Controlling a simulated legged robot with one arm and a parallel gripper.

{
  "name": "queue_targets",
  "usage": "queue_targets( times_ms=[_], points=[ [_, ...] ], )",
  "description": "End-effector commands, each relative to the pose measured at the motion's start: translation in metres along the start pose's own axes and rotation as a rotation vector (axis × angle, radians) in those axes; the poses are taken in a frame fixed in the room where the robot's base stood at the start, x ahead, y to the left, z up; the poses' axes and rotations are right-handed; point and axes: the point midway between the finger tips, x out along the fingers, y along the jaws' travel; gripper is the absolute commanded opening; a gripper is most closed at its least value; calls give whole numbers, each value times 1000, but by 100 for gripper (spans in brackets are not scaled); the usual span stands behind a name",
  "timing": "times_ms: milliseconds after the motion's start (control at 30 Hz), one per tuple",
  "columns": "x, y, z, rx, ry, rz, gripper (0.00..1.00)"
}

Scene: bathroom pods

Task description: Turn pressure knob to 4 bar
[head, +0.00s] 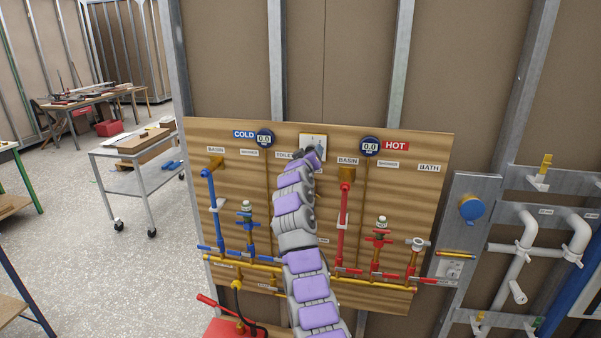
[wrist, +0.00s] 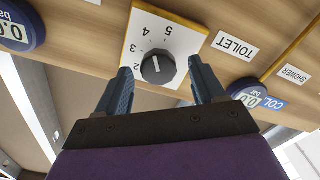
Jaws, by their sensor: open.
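The pressure knob (wrist: 158,67) is round and dark grey with a white line, on a white dial plate (wrist: 183,43) with a yellow edge. The wrist view shows the plate upside down, with numbers 2 to 5 visible. The line runs roughly upward in that view; its exact reading is hard to tell. My gripper (wrist: 160,65) is open, with one blue-grey finger on each side of the knob and gaps between. In the head view the dial plate (head: 313,141) is partly covered by my gripper (head: 310,154).
Cold (head: 264,138) and hot (head: 370,146) gauges read 0.0 on the wooden board (head: 425,195). Blue pipes (head: 212,208) and red pipes (head: 343,211) with valves flank my arm. A red pump (head: 232,328) stands below. Open floor lies left, with a metal cart (head: 122,157).

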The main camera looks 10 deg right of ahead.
Motion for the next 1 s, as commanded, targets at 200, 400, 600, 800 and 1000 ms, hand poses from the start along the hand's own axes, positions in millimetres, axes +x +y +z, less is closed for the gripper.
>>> queue_targets(
  times_ms=[200, 400, 600, 800, 1000],
  points=[
    [-14, -2, 2, 1, -1, -2, 69],
    [-28, -2, 4, 2, 2, -2, 69],
    [-40, -5, 6, 1, -1, -4, 69],
    [-53, -5, 6, 0, -2, -4, 69],
    [-65, -4, 6, 2, -2, -4, 69]
  ],
)
